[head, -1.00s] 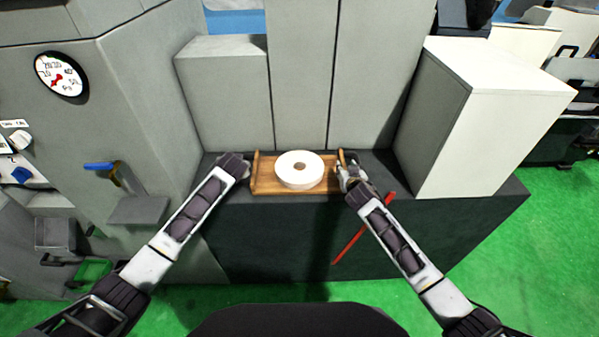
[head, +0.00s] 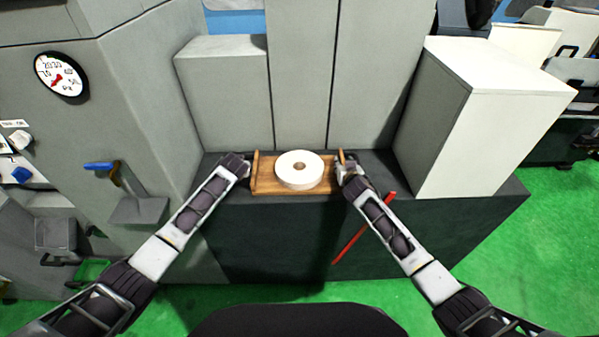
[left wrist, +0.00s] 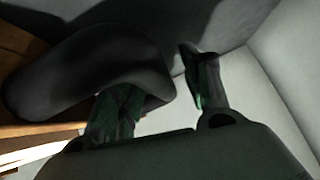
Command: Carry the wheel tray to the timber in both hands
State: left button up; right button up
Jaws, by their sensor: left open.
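The wheel tray (head: 262,187) is a shallow wooden tray with upright ends, resting on the dark machine ledge. A white grinding wheel (head: 314,171) with a centre hole lies flat in it. My left gripper (head: 247,163) is open at the tray's left end; contact cannot be told. In the left wrist view, the open left fingers (left wrist: 158,88) show beside brown wood (left wrist: 25,45), with a dark rounded shape partly covering them. My right gripper (head: 345,162) is at the tray's right end wall, its fingers too small to read. I cannot make out the timber.
The dark ledge (head: 450,215) continues right, under a large pale box (head: 465,120). Tall grey panels (head: 300,75) stand right behind the tray. A grey cabinet with a gauge (head: 61,75) is at left. A red bar (head: 364,229) slants across the ledge's front. Green floor (head: 560,230) is open at right.

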pick_arm(q)
jog(key=c, duration=0.9)
pick_arm(e)
grip_shut()
pick_arm(q)
grip_shut()
jog(key=shift+w+r, duration=0.2)
pick_arm(e)
jog(key=shift+w+a+r, duration=0.1)
jog(key=shift+w+r, duration=0.1)
jog(key=shift+r, duration=0.05)
